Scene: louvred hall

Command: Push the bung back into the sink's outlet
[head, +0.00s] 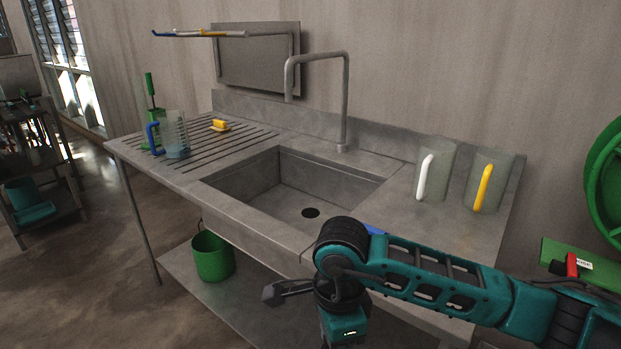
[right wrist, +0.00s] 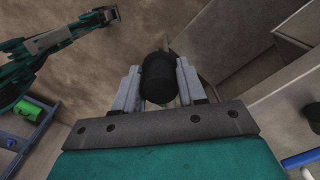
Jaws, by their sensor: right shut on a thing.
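The steel sink basin (head: 258,182) is set in the bench, and its outlet (head: 310,212) is a dark round hole in the basin floor. My right gripper (head: 283,292) is in front of the bench, below the sink's front rim. In the right wrist view, its two grey fingers are shut on a black rounded bung (right wrist: 159,79). The bung is outside the basin, apart from the outlet. My left gripper (right wrist: 110,14) shows small at the top left of the right wrist view; its opening is unclear. It is out of the head view.
A bent tap (head: 345,100) stands behind the basin. Two grey jugs (head: 447,175) (head: 496,190) stand to its right. A clear jug (head: 175,135), a green brush (head: 150,90) and a yellow sponge (head: 220,124) are on the ribbed drainer. A green bucket (head: 213,258) is on the lower shelf.

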